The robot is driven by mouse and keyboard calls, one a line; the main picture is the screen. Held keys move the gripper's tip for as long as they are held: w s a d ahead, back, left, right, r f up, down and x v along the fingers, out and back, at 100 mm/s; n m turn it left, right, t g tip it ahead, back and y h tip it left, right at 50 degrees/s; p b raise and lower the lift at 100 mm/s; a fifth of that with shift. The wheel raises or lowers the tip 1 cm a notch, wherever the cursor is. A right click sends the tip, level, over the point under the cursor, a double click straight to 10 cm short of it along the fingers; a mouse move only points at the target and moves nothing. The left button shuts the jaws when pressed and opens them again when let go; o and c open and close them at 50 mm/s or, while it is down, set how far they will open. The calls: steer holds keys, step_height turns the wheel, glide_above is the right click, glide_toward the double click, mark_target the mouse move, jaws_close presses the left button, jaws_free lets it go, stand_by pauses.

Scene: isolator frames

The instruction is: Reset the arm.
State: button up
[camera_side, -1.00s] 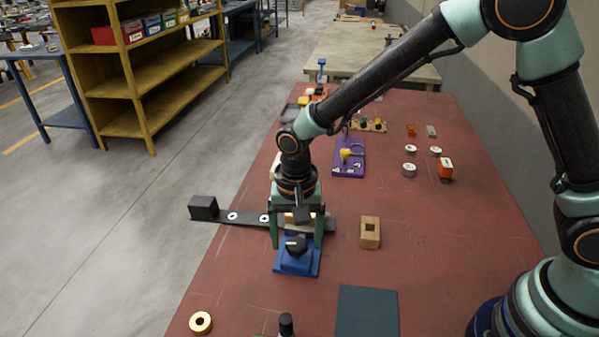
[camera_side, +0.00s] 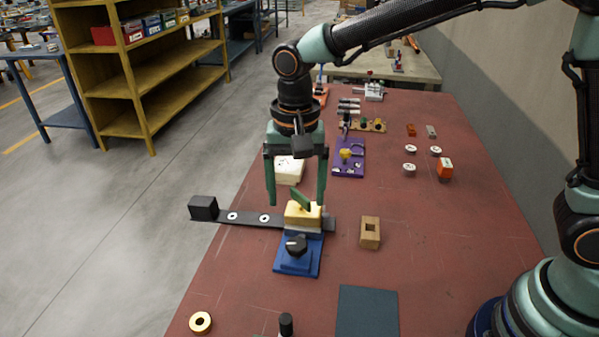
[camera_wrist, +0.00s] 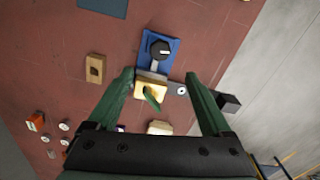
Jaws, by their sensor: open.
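My gripper (camera_side: 296,202) is open and empty, pointing down above the isolator. Its two green fingers stand wide apart and also show in the wrist view (camera_wrist: 160,78). The isolator has a blue base (camera_side: 312,262) with a black knob (camera_side: 296,245) at its near end. Behind the knob is a pale yellow block (camera_side: 303,219), with a tilted green lever (camera_side: 301,200) on top. In the wrist view the yellow block (camera_wrist: 143,90) and green lever (camera_wrist: 152,98) lie between and beyond the fingers, and the knob (camera_wrist: 160,50) is clear.
A dark strip (camera_side: 245,217) with a black block at its end juts past the table's left edge. A wooden block with a square hole (camera_side: 370,233) stands to the right. A purple fixture (camera_side: 349,160) and a cream block (camera_side: 289,172) are behind. The red table's right front (camera_side: 450,260) is clear.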

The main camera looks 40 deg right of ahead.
steer(key=shift+r, duration=0.4)
steer(key=s+d+r+n+t, duration=0.2)
steer(key=s+d+r+n, duration=0.1)
steer(key=d, duration=0.6)
steer(key=s+d+r+n+t, duration=0.3)
steer(key=s+d, duration=0.3)
steer(key=d, duration=0.4)
steer(key=shift+r+n+t, duration=0.3)
steer(key=shift+r+n, duration=0.1)
steer(key=shift+r, duration=0.2)
